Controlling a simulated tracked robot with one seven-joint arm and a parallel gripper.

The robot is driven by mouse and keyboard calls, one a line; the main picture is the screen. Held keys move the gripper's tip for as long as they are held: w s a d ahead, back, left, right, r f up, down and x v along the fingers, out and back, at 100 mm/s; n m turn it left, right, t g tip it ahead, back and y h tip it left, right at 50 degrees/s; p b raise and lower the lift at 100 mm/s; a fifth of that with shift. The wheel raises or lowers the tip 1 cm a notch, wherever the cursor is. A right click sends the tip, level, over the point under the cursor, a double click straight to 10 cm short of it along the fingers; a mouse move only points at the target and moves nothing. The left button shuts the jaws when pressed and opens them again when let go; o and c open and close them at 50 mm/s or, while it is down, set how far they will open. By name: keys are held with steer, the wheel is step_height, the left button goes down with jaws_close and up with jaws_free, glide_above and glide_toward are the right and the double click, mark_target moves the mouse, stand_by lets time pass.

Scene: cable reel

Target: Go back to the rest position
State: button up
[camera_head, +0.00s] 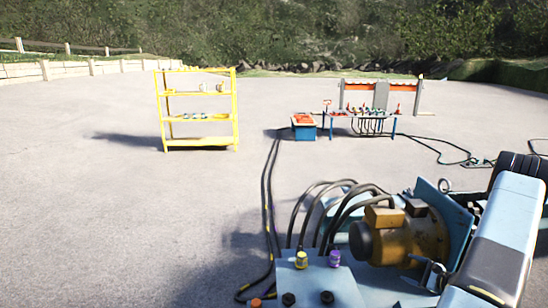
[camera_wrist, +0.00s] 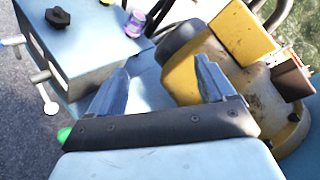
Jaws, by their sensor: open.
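My gripper (camera_wrist: 162,70) shows in the wrist view with its two blue fingers spread apart and nothing between them. It is over a light-blue machine with a worn yellow motor (camera_wrist: 195,78) on it. In the head view my arm comes in at the lower right beside the yellow motor (camera_head: 415,235); I cannot make out the fingers there. In the head view the purple plug (camera_head: 334,258) is beside a yellow plug (camera_head: 301,260).
Black cables (camera_head: 335,205) arch over the machine, and others run along the ground. A yellow shelf (camera_head: 198,112) stands back left. A blue box with an orange top (camera_head: 303,128) and a rack of connectors (camera_head: 365,118) stand farther back. The paved ground at left is clear.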

steer(key=w+a+r+n+g+y, duration=0.1)
steer(key=a+r+n+g+y, duration=0.15)
steer(key=a+r, duration=0.5)
steer(key=w+a+r+n+g+y, duration=0.15)
steer(key=a+r+n, duration=0.25)
steer(key=r, duration=0.6)
steer(key=s+a+r+n+g+h, duration=0.1)
steer(key=s+a+r+n+g, duration=0.15)
steer(key=a+r, duration=0.45)
steer(key=s+a+r+n+g+h, duration=0.1)
steer(key=s+a+r+n+g, duration=0.15)
steer(key=a+r, duration=0.4)
steer(key=s+a+r+n+g+h, duration=0.2)
steer(key=s+a+r+n+h, duration=0.25)
steer(key=s+a+r, duration=0.55)
steer(key=s+r+n+t+h, duration=0.1)
steer(key=s+r+n+h, duration=0.1)
steer(key=s, duration=0.5)
steer(key=s+a+r+n+t+h, duration=0.1)
steer(key=s+r+n+t+h, duration=0.1)
steer(key=s+r, duration=0.3)
steer(key=shift+s+r+n+t+h, duration=0.35)
steer(key=shift+s+n, duration=0.25)
steer(key=shift+s, duration=1.1)
steer(key=shift+c, duration=0.3)
